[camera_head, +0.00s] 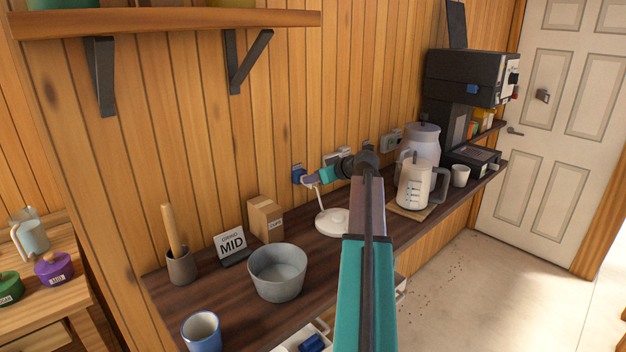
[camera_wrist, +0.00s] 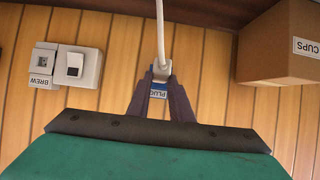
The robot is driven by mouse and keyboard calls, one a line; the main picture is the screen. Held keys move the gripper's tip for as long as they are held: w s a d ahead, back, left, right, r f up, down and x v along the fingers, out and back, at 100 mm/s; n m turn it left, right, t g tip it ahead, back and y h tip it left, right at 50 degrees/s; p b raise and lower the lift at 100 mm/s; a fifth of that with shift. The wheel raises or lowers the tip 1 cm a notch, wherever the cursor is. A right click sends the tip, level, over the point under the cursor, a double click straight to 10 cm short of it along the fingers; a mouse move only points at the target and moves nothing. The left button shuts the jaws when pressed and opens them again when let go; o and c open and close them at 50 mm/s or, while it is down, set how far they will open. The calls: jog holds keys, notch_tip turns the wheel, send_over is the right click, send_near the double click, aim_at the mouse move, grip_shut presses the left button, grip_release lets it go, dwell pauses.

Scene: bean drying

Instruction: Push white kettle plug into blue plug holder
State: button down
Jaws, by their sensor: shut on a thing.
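My gripper (camera_head: 308,181) is shut on the white kettle plug (camera_wrist: 161,70), which shows between the fingertips in the wrist view. A white cord (camera_wrist: 160,30) runs from the plug; in the head view it leads down to a round white base (camera_head: 332,222) on the counter. The blue plug holder (camera_head: 298,172) is on the wooden wall, right at my fingertips. In the wrist view its blue PLUG label (camera_wrist: 158,93) shows between my fingers, just behind the plug. The fingers hide most of the holder, and I cannot tell whether the plug is inside it or only in front.
A cardboard CUPS box (camera_head: 265,219) stands left of my gripper. A white jug (camera_head: 413,186) stands to the right. A switch panel labelled BREW (camera_wrist: 68,66) is on the wall.

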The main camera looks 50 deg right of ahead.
jog(key=shift+w+a+f+g+p, duration=0.1)
jog(key=shift+w+a+g+p, duration=0.2)
jog(key=shift+g+p, duration=0.4)
jog(key=shift+f, duration=0.2)
dwell(0.3)
jog(key=shift+s+d+g+p, duration=0.15)
jog(key=shift+d+g+p, duration=0.1)
jog(key=shift+g+p, duration=0.7)
dwell(1.0)
jog(key=shift+d+r+t, duration=0.15)
jog(key=shift+r+t, duration=0.15)
jog(key=shift+t, duration=0.05)
dwell(1.5)
jog(key=shift+w+r+b, duration=0.2)
jog(key=shift+b, duration=0.45)
dwell(1.3)
jog(key=shift+w+r, duration=0.25)
jog(key=shift+w, duration=0.1)
dwell(0.7)
